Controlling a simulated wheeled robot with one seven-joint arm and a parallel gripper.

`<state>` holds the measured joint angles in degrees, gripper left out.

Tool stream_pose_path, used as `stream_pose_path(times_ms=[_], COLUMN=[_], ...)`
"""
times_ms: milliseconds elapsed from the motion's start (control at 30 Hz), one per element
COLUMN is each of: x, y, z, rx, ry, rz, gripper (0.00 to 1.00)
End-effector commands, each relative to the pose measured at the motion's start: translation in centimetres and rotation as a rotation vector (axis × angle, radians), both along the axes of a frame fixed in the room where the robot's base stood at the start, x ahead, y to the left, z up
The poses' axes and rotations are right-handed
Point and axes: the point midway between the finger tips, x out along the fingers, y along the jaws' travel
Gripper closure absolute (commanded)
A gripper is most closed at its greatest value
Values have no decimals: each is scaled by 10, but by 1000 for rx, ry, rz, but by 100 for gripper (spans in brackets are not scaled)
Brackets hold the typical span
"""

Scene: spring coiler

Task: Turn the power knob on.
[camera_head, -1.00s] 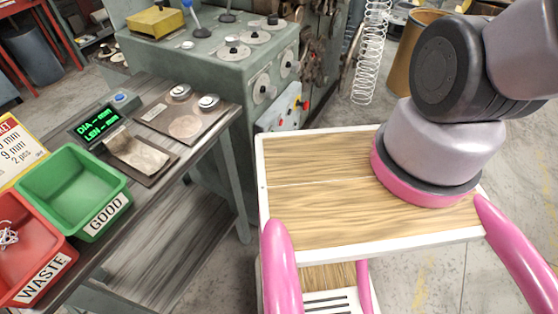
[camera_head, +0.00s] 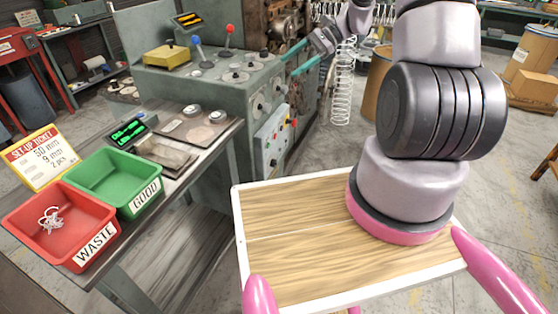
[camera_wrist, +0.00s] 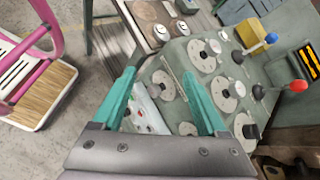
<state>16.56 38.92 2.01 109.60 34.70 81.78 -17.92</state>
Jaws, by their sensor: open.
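The green-grey machine (camera_head: 215,85) stands behind the work table, with several black-knobbed dials on its top and front. A pale control panel (camera_head: 272,140) with small knobs and red buttons is on its front face; it shows partly between my fingers in the wrist view (camera_wrist: 147,108). I cannot tell which knob is the power knob, nor its setting. My gripper (camera_head: 288,65) has teal fingers, open and empty, near the machine's upper right edge. In the wrist view my gripper (camera_wrist: 159,73) points toward the front dials and panel, apart from them.
Levers with blue (camera_head: 196,41) and red (camera_head: 231,29) balls and a yellow box (camera_head: 167,56) are on the machine top. A coiled spring (camera_head: 342,85) hangs right of it. The table holds a green GOOD bin (camera_head: 97,180), a red WASTE bin (camera_head: 78,240) and a lit display (camera_head: 126,131).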

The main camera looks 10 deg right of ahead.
Motion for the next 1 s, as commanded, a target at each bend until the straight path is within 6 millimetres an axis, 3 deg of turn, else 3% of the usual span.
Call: stream_pose_path(times_ms=[33, 200, 367, 533, 700, 833, 1000], x=[8, 28, 34, 24, -2, -24, -40], y=[-4, -16, -27, -37, -41, -42, -41], z=[-28, -109, -192, -284, -369, -415, -445], rx=[50, 219, 374, 526, 654, 717, 758], ry=[45, 156, 248, 332, 399, 429, 446], rz=[-36, -172, -318, -495, -673, -778, -853], gripper=[25, 25, 25, 25, 25, 25, 25])
